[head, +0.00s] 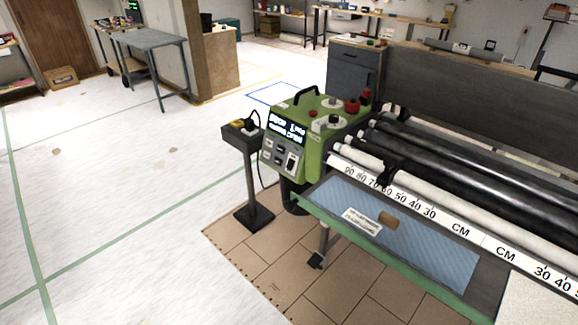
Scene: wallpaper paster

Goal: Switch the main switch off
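The wallpaper paster (440,190) stands at the right, with a green control box (308,152) at its left end. The box's front has a lit display (286,129) with white text, too small to read surely. Below it are several small dark controls and a black-and-white rocker-like switch (291,162) at the lower right of the panel. I cannot tell which control is the main switch or its position. Red knobs (352,105) sit on top of the box. Neither of my grippers is in view.
A black post (251,185) with a socket box and plug (243,128) stands just left of the control box, with a cable hanging. A blue-topped tray (400,235) juts out in front of the machine. The floor to the left is open; a grey table (150,40) stands farther back.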

